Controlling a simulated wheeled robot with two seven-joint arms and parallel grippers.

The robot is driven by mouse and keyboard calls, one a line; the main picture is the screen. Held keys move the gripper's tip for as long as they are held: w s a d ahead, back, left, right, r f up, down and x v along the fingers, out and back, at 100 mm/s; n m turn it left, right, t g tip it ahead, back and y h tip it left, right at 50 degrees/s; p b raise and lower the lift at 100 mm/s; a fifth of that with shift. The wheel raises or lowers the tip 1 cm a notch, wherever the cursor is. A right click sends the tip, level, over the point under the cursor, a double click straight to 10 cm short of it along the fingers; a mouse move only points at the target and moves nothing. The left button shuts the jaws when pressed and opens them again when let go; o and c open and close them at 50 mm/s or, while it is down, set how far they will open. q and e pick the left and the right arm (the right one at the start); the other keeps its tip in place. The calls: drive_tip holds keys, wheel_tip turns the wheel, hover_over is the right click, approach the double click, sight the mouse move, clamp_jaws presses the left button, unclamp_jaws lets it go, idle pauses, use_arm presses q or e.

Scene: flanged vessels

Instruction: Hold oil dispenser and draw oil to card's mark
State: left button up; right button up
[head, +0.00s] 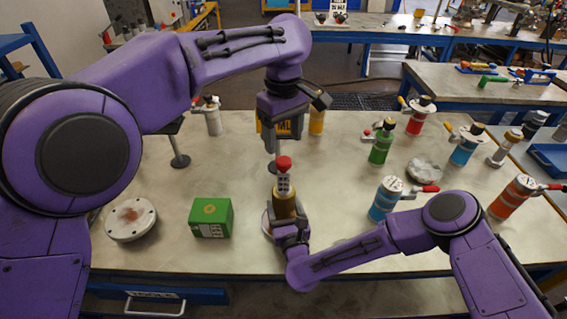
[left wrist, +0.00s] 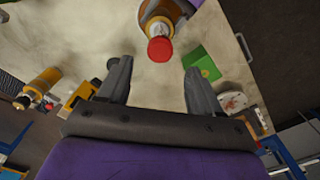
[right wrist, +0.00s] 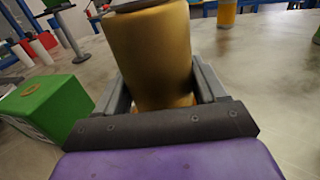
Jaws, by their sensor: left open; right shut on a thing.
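The oil dispenser (head: 283,207) is a gold-brown vessel with a pale column and a red knob (head: 283,163) on top. It stands upright at the front middle of the table. My right gripper (right wrist: 160,95) is shut around its body, which fills the right wrist view. My left gripper (head: 272,146) is open and empty, just above the red knob and apart from it. In the left wrist view the red knob (left wrist: 160,49) shows beyond the open fingers. A card with the mark cannot be clearly told; a small marked strip (head: 284,184) shows on the column.
A green box (head: 211,218) and a round flange plate (head: 131,219) lie left of the dispenser. A blue vessel (head: 384,199), a green vessel (head: 381,146) and another flange (head: 424,170) stand to the right. A yellow object (head: 290,127) is behind my left gripper.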

sight(283, 159)
use_arm(q)
wheel_tip(283, 159, up, 12)
idle(0.6)
use_arm(e)
drive_tip(key=o, duration=1.4)
